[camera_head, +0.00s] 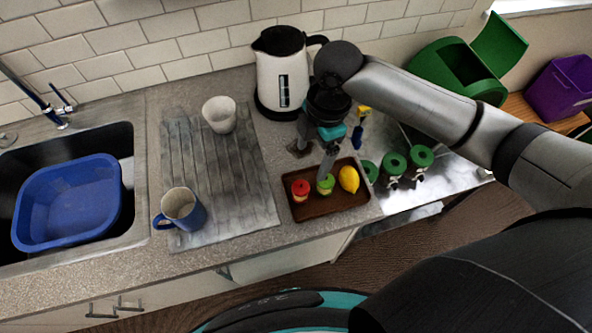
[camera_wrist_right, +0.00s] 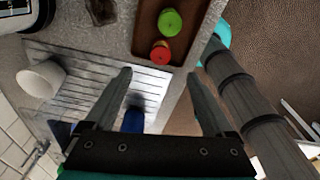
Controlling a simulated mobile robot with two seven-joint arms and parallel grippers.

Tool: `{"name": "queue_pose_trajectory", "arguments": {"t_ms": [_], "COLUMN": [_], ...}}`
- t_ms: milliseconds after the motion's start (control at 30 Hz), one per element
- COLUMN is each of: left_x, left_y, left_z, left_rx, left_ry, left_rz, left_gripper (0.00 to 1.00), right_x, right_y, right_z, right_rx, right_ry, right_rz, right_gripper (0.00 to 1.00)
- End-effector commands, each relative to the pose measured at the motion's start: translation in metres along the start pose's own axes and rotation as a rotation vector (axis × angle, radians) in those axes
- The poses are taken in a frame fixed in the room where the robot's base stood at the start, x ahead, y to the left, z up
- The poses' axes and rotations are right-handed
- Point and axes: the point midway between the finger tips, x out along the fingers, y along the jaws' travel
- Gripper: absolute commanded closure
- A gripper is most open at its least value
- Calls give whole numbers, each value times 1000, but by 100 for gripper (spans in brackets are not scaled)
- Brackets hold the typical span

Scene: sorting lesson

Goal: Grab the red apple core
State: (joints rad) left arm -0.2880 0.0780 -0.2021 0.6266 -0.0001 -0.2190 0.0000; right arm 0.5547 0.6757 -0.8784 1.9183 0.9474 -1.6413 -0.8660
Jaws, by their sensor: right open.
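The red apple core (camera_head: 300,190) stands at the left end of a brown tray (camera_head: 333,209) on the counter. A green apple core (camera_head: 326,185) and a yellow lemon (camera_head: 348,179) are to its right in the tray. My right gripper (camera_head: 314,158) is open and empty above the tray's back edge, pointing down. In the right wrist view the red core (camera_wrist_right: 160,54) shows beyond the fingertips (camera_wrist_right: 159,74), between them in the picture and apart from both. The green core (camera_wrist_right: 170,21) is just past it. My left gripper is not in view.
A white kettle (camera_head: 281,75) stands behind the tray. A white cup (camera_head: 219,114) and a blue mug (camera_head: 181,209) are on the draining mat at left. Several green-topped items (camera_head: 395,164) stand right of the tray. A blue basin (camera_head: 67,203) sits in the sink.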

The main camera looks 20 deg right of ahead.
Motion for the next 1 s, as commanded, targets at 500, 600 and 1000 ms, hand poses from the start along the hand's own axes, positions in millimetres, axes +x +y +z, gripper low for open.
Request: {"name": "queue_pose_trajectory", "arguments": {"t_ms": [500, 600, 1000], "left_x": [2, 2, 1], "left_y": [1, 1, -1], "left_z": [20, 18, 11], "left_rx": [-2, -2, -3], "left_ry": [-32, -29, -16], "left_rz": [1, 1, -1], "left_gripper": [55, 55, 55], "right_x": [83, 93, 129], "right_y": [-2, -2, -1], "right_z": [2, 2, -7], "right_rx": [-17, -18, -18], "right_ry": [-5, -6, -5], "right_rz": [-13, -11, -13], "right_gripper": [12, 12, 12]}}
